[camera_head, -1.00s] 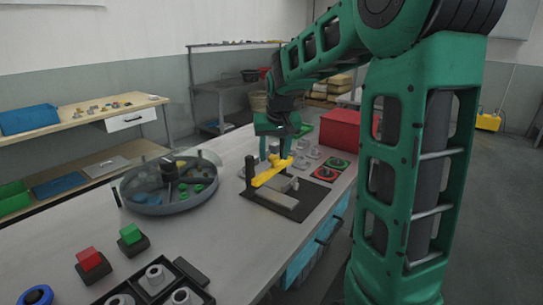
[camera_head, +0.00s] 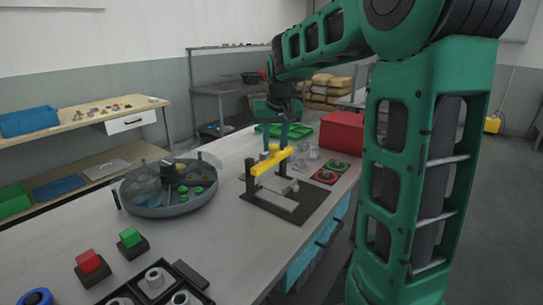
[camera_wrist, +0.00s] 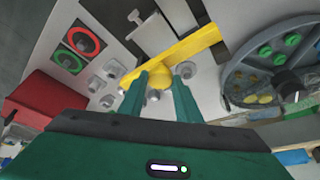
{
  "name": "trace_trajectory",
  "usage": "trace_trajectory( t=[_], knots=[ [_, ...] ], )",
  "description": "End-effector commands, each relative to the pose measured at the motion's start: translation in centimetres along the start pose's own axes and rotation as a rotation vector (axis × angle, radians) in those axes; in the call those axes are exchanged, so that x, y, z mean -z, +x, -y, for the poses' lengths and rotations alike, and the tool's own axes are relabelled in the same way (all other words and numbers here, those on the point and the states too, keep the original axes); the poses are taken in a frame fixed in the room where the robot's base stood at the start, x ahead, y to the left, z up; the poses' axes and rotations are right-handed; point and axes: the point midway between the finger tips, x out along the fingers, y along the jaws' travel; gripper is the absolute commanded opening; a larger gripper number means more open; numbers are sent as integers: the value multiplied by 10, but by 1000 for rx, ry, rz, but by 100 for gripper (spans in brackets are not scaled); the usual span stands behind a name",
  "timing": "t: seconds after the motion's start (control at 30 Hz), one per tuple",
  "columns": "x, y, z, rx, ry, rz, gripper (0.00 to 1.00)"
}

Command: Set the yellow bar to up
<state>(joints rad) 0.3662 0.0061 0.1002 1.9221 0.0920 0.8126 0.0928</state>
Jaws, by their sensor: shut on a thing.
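The yellow bar (camera_head: 271,161) spans the dark fixture on the table in the head view, with its left end over a black upright post (camera_head: 250,182). It looks roughly level and raised above the base plate (camera_head: 308,206). In the wrist view the yellow bar (camera_wrist: 192,46) runs diagonally, with a round yellow knob (camera_wrist: 160,82) near its lower-left part. My gripper (camera_wrist: 162,84) is shut on this knob, one green finger on each side. In the head view my gripper (camera_head: 277,147) is at the bar from behind; the fingertips are partly hidden.
A round grey tank (camera_head: 168,203) with green and yellow pieces stands left of the fixture. Red and green ringed buttons (camera_head: 325,176) and a red box (camera_head: 342,132) lie right and behind. Red and green block switches (camera_head: 89,262) stand in front. Table between tank and fixture is clear.

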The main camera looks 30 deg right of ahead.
Motion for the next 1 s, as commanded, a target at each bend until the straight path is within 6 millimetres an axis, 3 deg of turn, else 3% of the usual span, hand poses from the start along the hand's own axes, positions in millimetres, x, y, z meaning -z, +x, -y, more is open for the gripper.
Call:
trace_trajectory(
  t=[0.1,0.37,0.4,0.43,0.77,1.0],
  knots=[
    [4,-9,2,3,-4,-3,0],
    [5,-11,2,3,-4,-8,0],
    [5,-11,2,3,-4,-8,40],
    [5,-11,2,3,-3,-8,47],
    [4,-10,1,2,-2,-3,49],
    [5,-38,1,2,-2,-6,49]
  ],
)
